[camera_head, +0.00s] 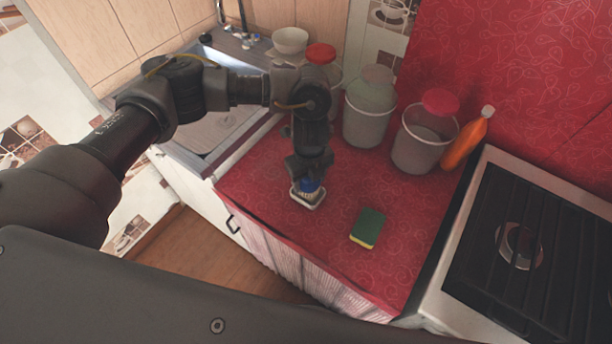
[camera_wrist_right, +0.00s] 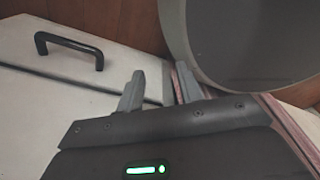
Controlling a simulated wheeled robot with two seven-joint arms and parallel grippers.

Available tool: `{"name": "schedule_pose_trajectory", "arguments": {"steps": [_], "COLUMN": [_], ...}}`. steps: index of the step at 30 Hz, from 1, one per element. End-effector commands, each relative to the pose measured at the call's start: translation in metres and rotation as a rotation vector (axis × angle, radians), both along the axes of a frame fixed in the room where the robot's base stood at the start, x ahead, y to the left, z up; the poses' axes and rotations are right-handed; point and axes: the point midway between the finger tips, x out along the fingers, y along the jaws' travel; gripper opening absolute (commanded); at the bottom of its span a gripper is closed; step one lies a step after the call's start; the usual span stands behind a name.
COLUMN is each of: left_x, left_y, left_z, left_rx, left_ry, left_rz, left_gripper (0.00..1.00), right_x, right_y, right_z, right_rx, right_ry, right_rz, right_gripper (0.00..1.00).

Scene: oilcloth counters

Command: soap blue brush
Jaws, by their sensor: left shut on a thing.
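The blue brush (camera_head: 310,186) is in my left gripper (camera_head: 309,176), which points down over the red counter and is shut on it. The brush's lower part meets a small pale dish with a raised rim (camera_head: 301,203). Whether it touches what lies in the dish is hidden by the brush and the gripper. An orange bottle with a white cap (camera_head: 465,140) stands tilted-looking at the back right; I cannot tell if it holds soap. My right gripper (camera_wrist_right: 160,88) shows in the right wrist view, with its fingers apart and nothing between them.
A green and yellow sponge (camera_head: 367,228) lies right of the dish. Several lidded containers, one of them a pail (camera_head: 422,145), stand along the back. A stove (camera_head: 530,240) is on the right, a sink (camera_head: 215,130) on the left. A cabinet handle (camera_wrist_right: 70,45) is near my right gripper.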

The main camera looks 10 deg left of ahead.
Motion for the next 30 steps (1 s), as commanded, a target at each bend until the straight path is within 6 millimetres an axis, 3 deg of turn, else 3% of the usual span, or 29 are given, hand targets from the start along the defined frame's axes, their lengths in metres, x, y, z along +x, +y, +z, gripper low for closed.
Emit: {"name": "schedule_pose_trajectory", "arguments": {"steps": [7,30], "left_x": [-0.001,0.000], "left_y": [0.000,0.000], "left_z": [0.007,0.070], "left_rx": [0.001,0.001], "left_ry": [0.002,0.001], "left_rz": [0.000,0.000], "left_gripper": [0.39,0.39], "right_x": [0.000,0.000], "right_y": [0.000,-0.002], "right_z": [0.008,0.069], "right_rx": [0.000,-0.002], "right_ry": [0.000,0.001], "right_rz": [0.000,0.001], "right_gripper": [0.36,0.36]}}
